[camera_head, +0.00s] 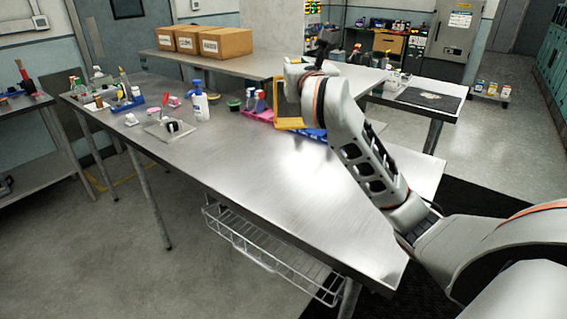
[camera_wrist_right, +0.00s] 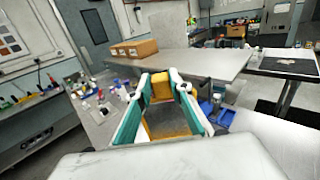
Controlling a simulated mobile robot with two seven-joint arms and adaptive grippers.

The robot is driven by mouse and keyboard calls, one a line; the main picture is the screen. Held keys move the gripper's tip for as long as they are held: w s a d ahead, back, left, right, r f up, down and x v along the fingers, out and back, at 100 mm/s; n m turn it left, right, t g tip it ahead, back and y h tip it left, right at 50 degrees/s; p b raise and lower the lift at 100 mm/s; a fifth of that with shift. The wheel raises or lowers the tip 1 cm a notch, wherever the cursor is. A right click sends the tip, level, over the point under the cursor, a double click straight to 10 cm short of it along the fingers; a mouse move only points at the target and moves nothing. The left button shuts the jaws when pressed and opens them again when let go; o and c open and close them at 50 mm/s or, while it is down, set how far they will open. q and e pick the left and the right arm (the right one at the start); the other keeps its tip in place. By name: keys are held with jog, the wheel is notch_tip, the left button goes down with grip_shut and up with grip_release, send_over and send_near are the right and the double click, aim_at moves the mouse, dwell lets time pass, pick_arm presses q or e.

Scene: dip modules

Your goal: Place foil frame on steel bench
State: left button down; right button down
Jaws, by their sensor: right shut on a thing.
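The foil frame (camera_head: 290,124) is a yellow rectangular frame, held tilted over the far right part of the steel bench (camera_head: 265,170). In the head view my right forearm hides part of it. In the right wrist view the yellow frame (camera_wrist_right: 161,86) is between the two green-padded fingers of my right gripper (camera_wrist_right: 163,92), which is shut on it. I cannot tell whether the frame's lower edge touches anything. My left gripper is not in view.
A blue tray (camera_head: 314,134) and a pink bin (camera_head: 262,116) with spray bottles are close to the frame. The bench's near middle is bare. Cardboard boxes (camera_head: 226,44) sit on the bench behind.

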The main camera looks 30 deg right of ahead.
aim_at(296, 125)
notch_tip(296, 125, down, 14)
jog(key=shift+w+d+f+b, duration=0.1)
jog(key=shift+w+f+b, duration=0.1)
jog(key=shift+b, duration=0.75)
jog(key=shift+f+b, duration=0.35)
jog(key=shift+f, duration=2.25)
jog(key=shift+f, duration=0.2)
jog(key=c, duration=1.8)
grip_release()
